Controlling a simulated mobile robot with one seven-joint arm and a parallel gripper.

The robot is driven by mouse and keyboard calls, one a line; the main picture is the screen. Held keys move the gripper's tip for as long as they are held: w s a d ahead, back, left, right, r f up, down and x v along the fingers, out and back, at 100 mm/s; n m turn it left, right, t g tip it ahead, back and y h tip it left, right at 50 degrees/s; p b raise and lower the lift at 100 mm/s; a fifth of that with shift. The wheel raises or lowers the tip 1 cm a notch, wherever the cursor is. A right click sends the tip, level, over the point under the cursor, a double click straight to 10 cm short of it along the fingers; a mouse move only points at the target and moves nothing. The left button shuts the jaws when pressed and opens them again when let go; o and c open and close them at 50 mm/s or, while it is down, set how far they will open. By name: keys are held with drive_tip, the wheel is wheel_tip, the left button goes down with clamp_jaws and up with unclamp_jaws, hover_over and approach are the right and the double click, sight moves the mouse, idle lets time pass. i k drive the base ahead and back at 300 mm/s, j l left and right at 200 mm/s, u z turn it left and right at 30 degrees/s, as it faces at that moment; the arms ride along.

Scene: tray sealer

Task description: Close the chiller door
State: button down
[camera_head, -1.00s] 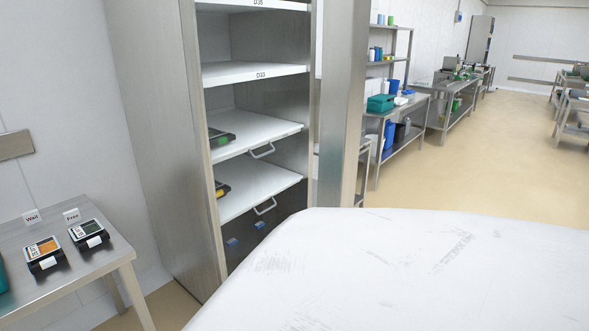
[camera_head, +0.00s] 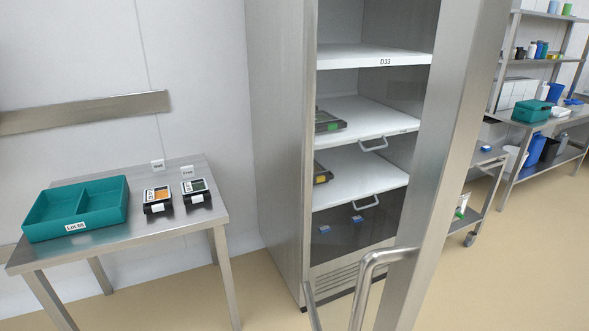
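The chiller (camera_head: 276,140) is a tall metal cabinet in the middle of the head view, and its front is open onto white shelves. The chiller door (camera_head: 440,170) stands open, seen nearly edge-on as a tall metal panel right of the shelves, hiding part of the right side. A curved metal handle (camera_head: 374,268) sticks out from the door's lower part toward me and runs down to the bottom edge of the picture. My gripper is not in view.
A steel table (camera_head: 150,237) at left bears a teal tray (camera_head: 75,218) and two small devices (camera_head: 157,199). Pull-out shelves (camera_head: 350,180) in the chiller hold dark trays. A wheeled cart (camera_head: 480,185) stands behind the door. Floor shows between table and chiller.

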sight(470, 36)
drive_tip(key=z, duration=0.3)
drive_tip(key=k+j+z, duration=0.1)
drive_tip(key=j, duration=0.25)
drive_tip(key=k+j, duration=0.2)
drive_tip(key=j, duration=0.15)
drive_tip(key=k+j+z, duration=0.15)
drive_tip(key=j, duration=0.25)
